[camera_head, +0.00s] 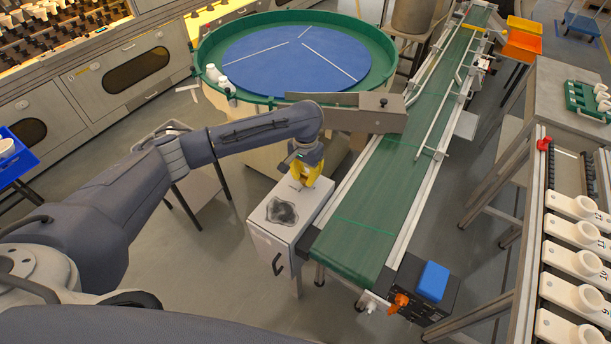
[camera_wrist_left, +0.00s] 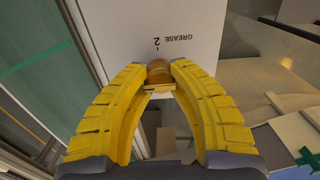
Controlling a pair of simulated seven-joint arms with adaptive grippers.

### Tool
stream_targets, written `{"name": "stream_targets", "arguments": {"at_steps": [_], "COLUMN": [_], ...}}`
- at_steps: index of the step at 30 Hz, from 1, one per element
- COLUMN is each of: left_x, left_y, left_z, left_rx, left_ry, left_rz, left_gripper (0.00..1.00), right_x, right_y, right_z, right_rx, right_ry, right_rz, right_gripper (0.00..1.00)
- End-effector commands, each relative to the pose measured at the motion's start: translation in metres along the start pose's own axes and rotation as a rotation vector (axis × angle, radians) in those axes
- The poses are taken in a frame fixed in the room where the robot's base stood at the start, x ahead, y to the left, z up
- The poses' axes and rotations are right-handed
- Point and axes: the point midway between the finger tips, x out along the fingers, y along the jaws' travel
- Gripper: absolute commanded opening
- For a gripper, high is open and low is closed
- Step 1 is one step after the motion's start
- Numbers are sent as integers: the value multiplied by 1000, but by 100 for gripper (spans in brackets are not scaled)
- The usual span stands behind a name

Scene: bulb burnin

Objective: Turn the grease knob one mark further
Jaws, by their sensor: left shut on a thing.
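The grease knob (camera_wrist_left: 158,72) is a small brass-coloured knob on a white cabinet (camera_wrist_left: 190,25). The printed word GREASE and a 2 stand beside it, upside down in the left wrist view. My left gripper (camera_wrist_left: 158,78), with yellow ribbed fingers, is shut on the knob, one fingertip on each side. In the head view, my left gripper (camera_head: 303,178) reaches down to the far end of the white cabinet top (camera_head: 262,228), and its fingers hide the knob. The knob's pointer and the other marks cannot be made out. My right gripper is not in view.
A green conveyor belt (camera_head: 380,190) runs close along the cabinet's right. A round green-rimmed table (camera_head: 208,60) with a blue top stands behind. A dark box with a blue block (camera_head: 433,282) and an orange knob (camera_head: 399,301) sits at the belt's near end.

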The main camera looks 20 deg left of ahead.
Motion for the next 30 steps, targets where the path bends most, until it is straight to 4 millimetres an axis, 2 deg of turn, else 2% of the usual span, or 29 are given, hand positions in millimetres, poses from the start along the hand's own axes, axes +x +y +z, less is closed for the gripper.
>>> {"name": "stream_targets", "arguments": {"at_steps": [3, 14, 20, 30], "left_x": [0, 0, -1, -1], "left_y": [0, -1, -1, -1], "left_z": [0, 0, 0, -1], "left_rx": [0, 58, 193, 515], "left_ry": [0, 0, 1, 1], "left_rz": [-1, -2, -3, -3], "left_gripper": [0, 0, 0, 0], "right_x": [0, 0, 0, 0], "right_y": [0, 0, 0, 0], "right_z": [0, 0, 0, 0], "right_rx": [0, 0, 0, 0], "right_ry": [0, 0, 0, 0], "right_rz": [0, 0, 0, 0], "right_gripper": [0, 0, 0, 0]}}
